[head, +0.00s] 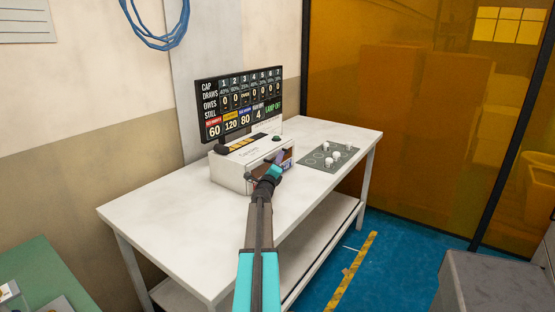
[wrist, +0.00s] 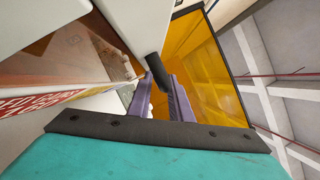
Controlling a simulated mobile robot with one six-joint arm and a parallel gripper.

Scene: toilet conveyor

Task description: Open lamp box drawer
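The lamp box (head: 238,166) is a white box with a sloped top, standing on the white table under a score display. Its right-hand front face shows brown, partly hidden by my gripper (head: 277,166). In the wrist view, my gripper's two purple fingers (wrist: 160,88) lie close on either side of a dark round bar (wrist: 156,68), which looks like a handle. Little gap shows between fingers and bar. Left of it are a brown panel (wrist: 55,55) and a red-and-white lettered strip (wrist: 35,102). I cannot tell how far the drawer stands out.
A grey mat (head: 328,156) with several white pieces lies on the table (head: 150,205) right of the box. The score display (head: 240,103) rises behind it. A green surface (head: 40,275) is at lower left and a grey block (head: 490,285) at lower right. Blue floor lies between.

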